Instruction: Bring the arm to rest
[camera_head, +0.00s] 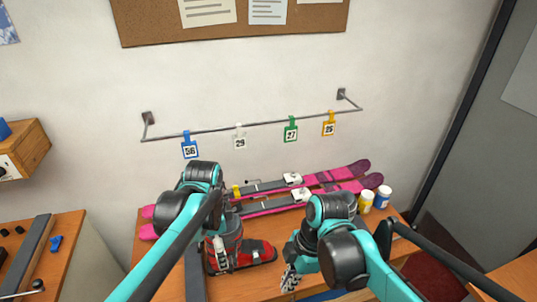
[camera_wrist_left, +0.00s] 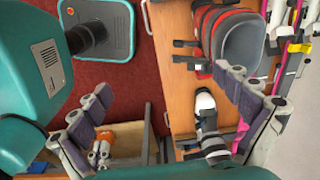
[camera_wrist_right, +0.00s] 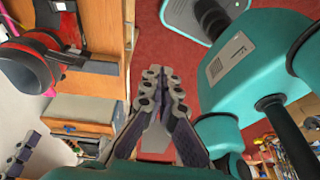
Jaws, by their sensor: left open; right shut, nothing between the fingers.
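My right gripper (camera_head: 290,278) hangs low in front of the bench in the head view, to the right of the red and grey boot (camera_head: 262,252). In the right wrist view the fingers of that gripper (camera_wrist_right: 161,76) are together with nothing between them. My left gripper (camera_wrist_left: 165,82) is open in the left wrist view, its two fingers wide apart and empty. In the head view my left arm reaches in over the boot and partly hides it; the left fingers are hard to make out there. The boot also shows in the right wrist view (camera_wrist_right: 28,68).
Magenta skis (camera_head: 342,178) lie along the back of the wooden bench (camera_head: 240,287). Yellow (camera_head: 366,202) and blue (camera_head: 383,197) jars stand at its right end. Numbered tags (camera_head: 290,133) hang from a wall rail. Red floor (camera_wrist_right: 180,50) lies in front of the bench.

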